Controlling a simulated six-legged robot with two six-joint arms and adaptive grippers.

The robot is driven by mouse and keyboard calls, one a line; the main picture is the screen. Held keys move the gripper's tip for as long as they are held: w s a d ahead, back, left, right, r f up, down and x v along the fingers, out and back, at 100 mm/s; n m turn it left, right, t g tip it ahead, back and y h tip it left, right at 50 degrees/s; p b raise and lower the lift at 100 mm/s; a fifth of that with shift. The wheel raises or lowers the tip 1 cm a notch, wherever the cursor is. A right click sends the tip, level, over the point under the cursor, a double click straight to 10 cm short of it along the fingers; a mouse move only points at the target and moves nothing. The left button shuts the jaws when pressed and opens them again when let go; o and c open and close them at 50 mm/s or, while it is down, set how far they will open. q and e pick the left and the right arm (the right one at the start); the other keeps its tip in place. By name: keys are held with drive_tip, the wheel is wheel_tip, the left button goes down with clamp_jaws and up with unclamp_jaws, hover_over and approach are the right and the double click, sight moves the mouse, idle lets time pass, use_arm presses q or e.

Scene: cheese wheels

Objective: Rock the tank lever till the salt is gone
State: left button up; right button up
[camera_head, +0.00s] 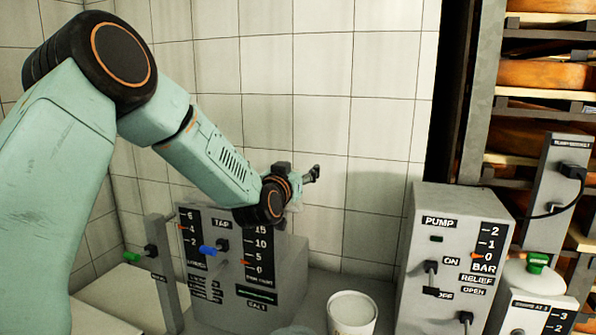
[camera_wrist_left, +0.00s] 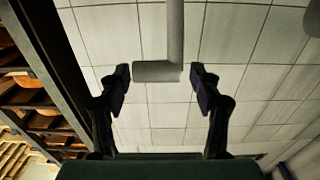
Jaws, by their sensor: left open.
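My left gripper (camera_head: 312,174) is above and right of the panel, apart from both levers. In the left wrist view its fingers (camera_wrist_left: 160,82) are open, with nothing clasped. My right gripper is not in view.
A white bucket (camera_head: 352,313) stands right of the panel. A PUMP box (camera_head: 450,262) with levers stands further right, then a green-topped container (camera_head: 538,264). Cheese shelves (camera_head: 545,75) fill the right. A grey pipe (camera_wrist_left: 158,71) appears between the fingers in the wrist view.

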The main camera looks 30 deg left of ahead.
use_arm(q)
drive_tip(key=shift+w+d+f, duration=0.2)
drive_tip(key=shift+w+d, duration=0.05)
drive_tip(key=shift+w, duration=0.2)
drive_tip(key=shift+c, duration=1.2)
drive_tip(key=shift+s+a+r, duration=0.1)
drive_tip(key=shift+s+a, duration=0.2)
drive_tip(key=c, duration=0.4)
drive_tip(key=shift+w+d, duration=0.1)
clamp_jaws()
